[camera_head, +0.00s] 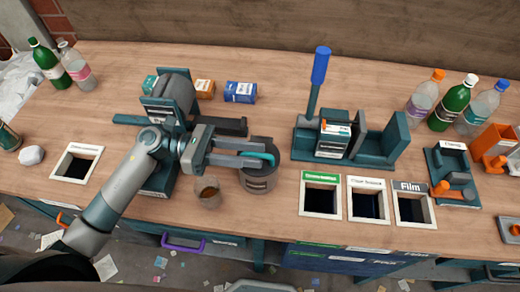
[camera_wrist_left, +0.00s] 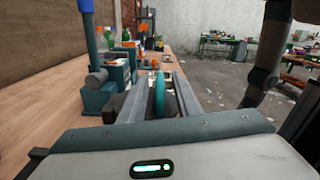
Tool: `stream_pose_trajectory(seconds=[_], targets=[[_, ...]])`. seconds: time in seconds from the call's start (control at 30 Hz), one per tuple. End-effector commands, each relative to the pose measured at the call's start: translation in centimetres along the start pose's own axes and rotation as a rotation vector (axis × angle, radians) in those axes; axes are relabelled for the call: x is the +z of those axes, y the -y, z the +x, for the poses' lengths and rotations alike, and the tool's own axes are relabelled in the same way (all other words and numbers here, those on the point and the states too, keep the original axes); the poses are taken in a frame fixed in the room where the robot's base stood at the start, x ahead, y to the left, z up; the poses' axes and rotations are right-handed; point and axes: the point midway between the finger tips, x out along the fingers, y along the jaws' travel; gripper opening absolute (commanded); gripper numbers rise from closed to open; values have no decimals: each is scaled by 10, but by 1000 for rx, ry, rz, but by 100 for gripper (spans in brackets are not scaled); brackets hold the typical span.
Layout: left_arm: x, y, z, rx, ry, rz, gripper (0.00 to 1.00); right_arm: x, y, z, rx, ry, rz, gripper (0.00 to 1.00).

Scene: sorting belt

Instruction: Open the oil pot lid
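The oil pot (camera_head: 259,184) is a dark grey cylinder with a label, upright on the wooden bench. A teal ring-shaped handle (camera_head: 272,157) shows at its lid, which is largely hidden under my gripper. My left gripper (camera_head: 262,154) reaches in from the left, with its two fingers apart and level over the top of the pot. In the left wrist view the teal handle (camera_wrist_left: 159,94) stands between the two fingers (camera_wrist_left: 158,92), with a visible gap beside it. The lid appears to sit on the pot. My right gripper is in neither view.
A small cup with brown contents (camera_head: 208,192) stands close to the pot's left. A teal device with a blue-handled lever (camera_head: 320,66) is to the right. Labelled bench openings (camera_head: 366,185) lie front right. Bottles (camera_head: 456,103) stand at the far right.

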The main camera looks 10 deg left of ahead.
Motion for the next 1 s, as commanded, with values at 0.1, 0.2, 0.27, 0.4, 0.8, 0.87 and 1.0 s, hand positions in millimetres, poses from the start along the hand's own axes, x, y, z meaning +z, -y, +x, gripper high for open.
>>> stream_pose_trajectory(seconds=[0.1,0.2,0.27,0.4,0.8,0.87,1.0], targets=[[2,0,14,-1,2,-1,30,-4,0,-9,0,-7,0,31],[1,0,21,-1,0,0,30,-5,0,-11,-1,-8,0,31],[1,0,24,-1,0,0,30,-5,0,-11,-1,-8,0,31],[0,0,26,0,0,0,30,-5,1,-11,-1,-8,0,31],[0,0,25,-1,0,0,0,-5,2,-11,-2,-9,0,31],[0,0,25,-1,-1,-1,0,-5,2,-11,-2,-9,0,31],[0,0,25,-2,-1,-7,0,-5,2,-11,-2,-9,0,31]])
